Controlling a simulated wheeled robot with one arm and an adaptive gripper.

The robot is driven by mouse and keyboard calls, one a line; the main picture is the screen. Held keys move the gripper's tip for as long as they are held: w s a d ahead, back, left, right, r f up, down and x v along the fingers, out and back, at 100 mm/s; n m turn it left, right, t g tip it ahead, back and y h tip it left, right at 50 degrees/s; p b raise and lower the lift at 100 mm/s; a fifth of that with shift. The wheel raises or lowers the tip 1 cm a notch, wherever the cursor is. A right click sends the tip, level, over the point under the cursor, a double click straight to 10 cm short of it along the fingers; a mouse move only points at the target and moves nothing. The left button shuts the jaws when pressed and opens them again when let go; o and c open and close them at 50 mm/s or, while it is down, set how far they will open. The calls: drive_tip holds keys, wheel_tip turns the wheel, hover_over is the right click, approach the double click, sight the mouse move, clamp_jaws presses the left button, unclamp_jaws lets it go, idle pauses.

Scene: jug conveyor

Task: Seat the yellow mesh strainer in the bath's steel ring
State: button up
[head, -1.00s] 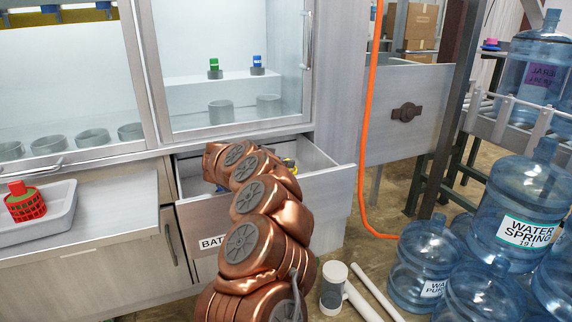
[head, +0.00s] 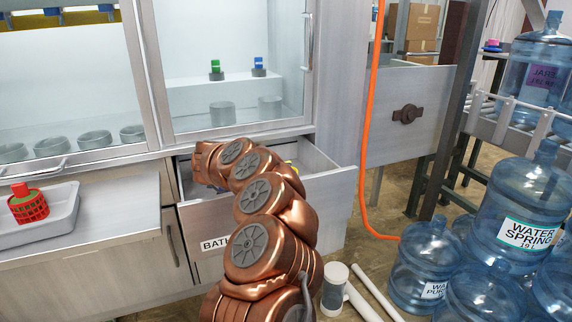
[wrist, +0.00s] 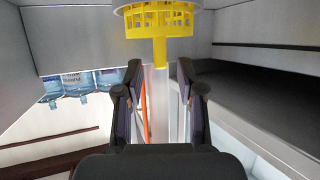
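The yellow mesh strainer (wrist: 158,20) shows at the top of the wrist view, with its basket partly cut off and its stem pointing toward my gripper. My gripper (wrist: 160,85) is open, its two fingers apart on either side of the stem's line. The stem's end looks just beyond the fingertips, and I see no contact. In the head view my arm hides the gripper at the open drawer, where a small yellow patch (head: 291,162) shows behind the arm. Several grey rings (head: 95,139) stand inside the glass-fronted cabinet; I cannot tell which is the bath's steel ring.
The open drawer (head: 335,178) has a partly hidden label beginning "BAT". A red basket strainer (head: 28,203) sits in a white tray (head: 62,212) at left. Green (head: 216,68) and blue (head: 258,66) pieces stand on the cabinet shelf. Water jugs (head: 515,210) crowd the right; an orange hose (head: 367,130) hangs nearby.

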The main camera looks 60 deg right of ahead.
drive_tip(key=p+v, duration=0.1)
drive_tip(key=v, duration=0.7)
drive_tip(key=shift+a, duration=0.1)
